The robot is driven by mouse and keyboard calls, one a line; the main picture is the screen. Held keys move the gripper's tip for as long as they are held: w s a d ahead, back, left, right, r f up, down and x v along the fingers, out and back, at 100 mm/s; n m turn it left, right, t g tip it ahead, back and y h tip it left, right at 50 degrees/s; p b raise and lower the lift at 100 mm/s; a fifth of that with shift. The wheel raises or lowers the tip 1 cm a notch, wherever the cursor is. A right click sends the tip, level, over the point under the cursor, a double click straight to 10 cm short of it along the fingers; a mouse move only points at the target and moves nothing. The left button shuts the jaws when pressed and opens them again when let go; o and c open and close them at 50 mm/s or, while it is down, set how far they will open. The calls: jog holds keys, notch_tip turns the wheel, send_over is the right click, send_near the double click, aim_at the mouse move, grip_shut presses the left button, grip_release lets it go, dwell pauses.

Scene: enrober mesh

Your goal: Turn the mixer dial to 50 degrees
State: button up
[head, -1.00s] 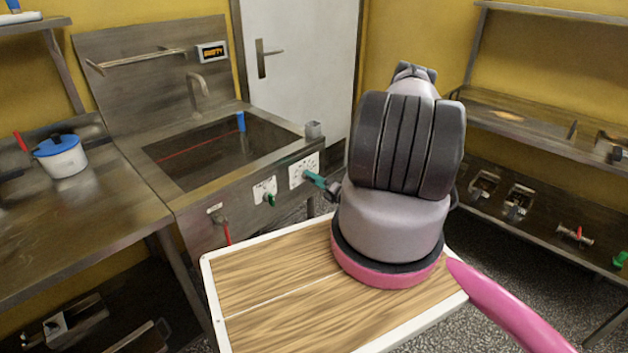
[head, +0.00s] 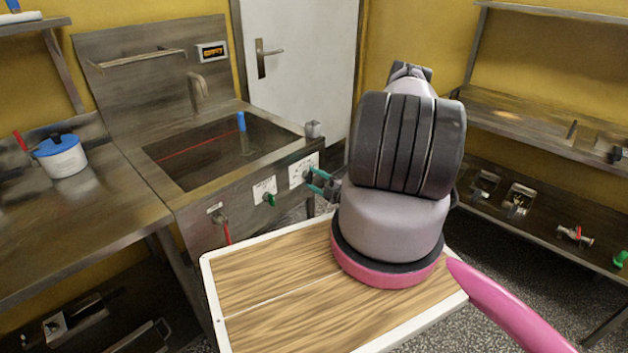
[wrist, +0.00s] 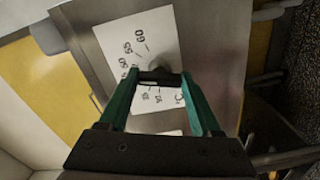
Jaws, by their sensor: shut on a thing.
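The mixer dial's white scale plate (head: 298,167) is on the front panel of the steel sink unit, at its right end. In the wrist view the plate (wrist: 132,42) shows printed numbers such as 50, 55 and 60 along its upper left. The grey dial knob (wrist: 157,63) stands out from the plate. My gripper (head: 312,178) reaches the plate from the right. In the wrist view its green fingers (wrist: 160,78) are on either side of the knob and shut on it. The fingers partly cover the knob, and I cannot read its setting.
A second white plate with a green knob (head: 269,199) is left of the dial. A red-handled valve (head: 224,225) hangs further left. The sink basin (head: 180,165) is above the panel. A wooden-topped board (head: 270,290) is in front, below my arm.

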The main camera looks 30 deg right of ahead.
jog(key=shift+s+f+m, duration=0.1)
jog(key=shift+m, duration=0.5)
jog(key=o, duration=1.4)
jog(key=v, duration=1)
jog(key=shift+s+d, duration=0.2)
jog(key=shift+s, duration=0.15)
